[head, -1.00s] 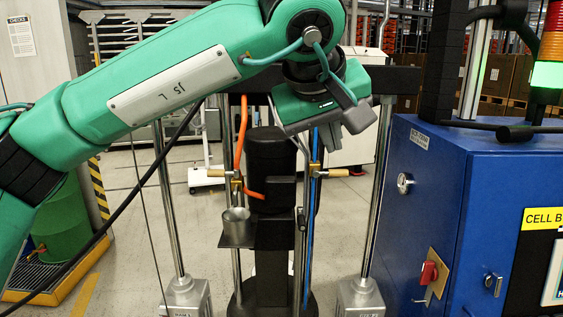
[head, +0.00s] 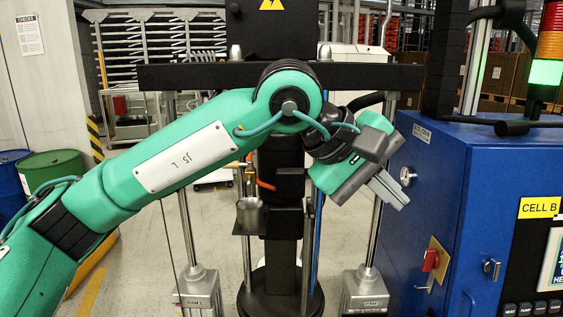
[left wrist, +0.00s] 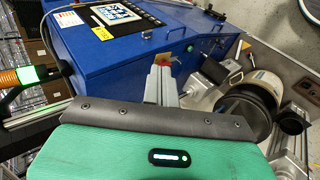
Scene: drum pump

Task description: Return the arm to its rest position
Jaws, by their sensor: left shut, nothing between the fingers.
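My left arm reaches in from the left in the head view, and its gripper (head: 390,192) hangs in front of the drum pump, close to the left side of the blue cabinet. The fingers are shut with nothing between them and point down to the right. In the left wrist view the shut fingers (left wrist: 161,84) show in front of the blue cabinet (left wrist: 150,45). The drum pump (head: 278,225) stands behind my arm, which hides part of its middle. My right gripper is not in view.
The blue cabinet (head: 480,190) stands at the right, with a red switch (head: 430,260) on its side. A black crossbar (head: 200,76) spans the pump's posts. A green drum (head: 52,170) and a blue drum (head: 12,185) stand at the left.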

